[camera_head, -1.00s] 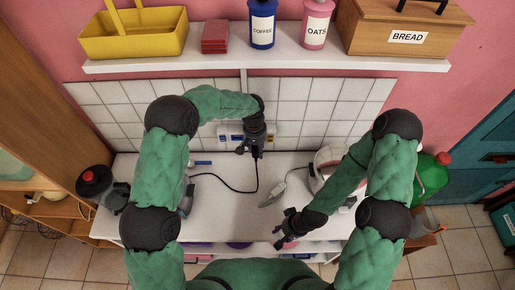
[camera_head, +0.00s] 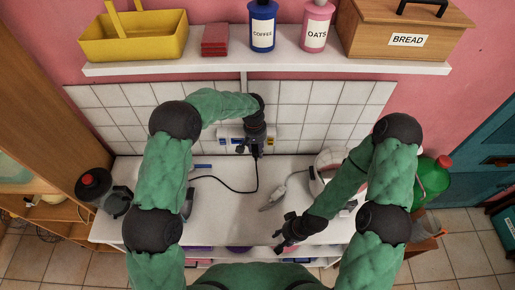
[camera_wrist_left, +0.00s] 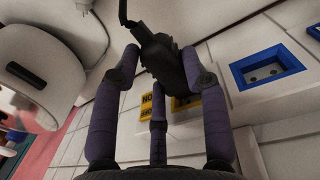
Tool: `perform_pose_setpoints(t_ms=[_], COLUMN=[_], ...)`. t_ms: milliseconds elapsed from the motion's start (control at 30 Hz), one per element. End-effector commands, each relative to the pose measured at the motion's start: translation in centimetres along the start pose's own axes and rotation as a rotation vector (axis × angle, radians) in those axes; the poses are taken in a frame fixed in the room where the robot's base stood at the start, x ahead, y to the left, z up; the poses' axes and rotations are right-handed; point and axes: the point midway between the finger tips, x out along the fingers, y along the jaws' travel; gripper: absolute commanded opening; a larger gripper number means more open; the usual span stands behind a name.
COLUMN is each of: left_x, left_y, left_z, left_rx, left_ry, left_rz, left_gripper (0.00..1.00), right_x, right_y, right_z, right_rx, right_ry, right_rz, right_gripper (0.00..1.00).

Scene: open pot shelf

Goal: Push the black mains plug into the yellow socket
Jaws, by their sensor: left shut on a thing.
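The black mains plug (camera_wrist_left: 165,62) sits between the fingers of my left gripper (camera_wrist_left: 160,75), which is shut on it. Its black cord (camera_wrist_left: 125,14) leads off at the top of the wrist view. My left gripper also shows in the head view (camera_head: 252,149), in front of the socket strip (camera_head: 228,134) on the tiled wall. A yellow patch (camera_wrist_left: 184,103), likely the yellow socket, shows partly behind the plug; I cannot tell whether the plug touches it. A blue socket (camera_wrist_left: 268,66) lies to the right. My right gripper (camera_head: 284,243) is low over the counter's front; its opening is unclear.
The cord (camera_head: 225,187) runs over the white counter (camera_head: 225,220). A grey object with a lead (camera_head: 272,197) lies right of it. A shelf (camera_head: 200,66) with a yellow basket, jars and bread box hangs above. A green bottle (camera_head: 432,178) stands right.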

Motion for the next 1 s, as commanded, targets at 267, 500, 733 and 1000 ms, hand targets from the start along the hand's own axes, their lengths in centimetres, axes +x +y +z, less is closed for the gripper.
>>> perform_pose_setpoints(t_ms=[267, 500, 733, 1000], left_x=[0.0, 0.0, 0.0, -0.1], left_y=[0.0, -0.1, -0.1, -0.2], left_z=[-0.1, -0.5, -0.9, -1.3], left_rx=[0.000, 0.000, -0.001, -0.001], left_ry=[0.001, 0.001, 0.001, 0.001], left_rz=[0.000, 0.000, 0.000, 0.000], left_gripper=[0.02, 0.02, 0.02, 0.02], right_x=[0.0, 0.1, 0.2, 0.2], right_y=[0.0, 0.0, 0.1, 0.1], right_z=[0.0, 0.0, 0.0, 0.0], right_rx=[0.000, 0.000, 0.000, 0.000], right_ry=[0.000, 0.000, 0.000, 0.000], right_rz=[0.000, 0.000, 0.000, 0.000], right_gripper=[0.40, 0.40, 0.40, 0.40])
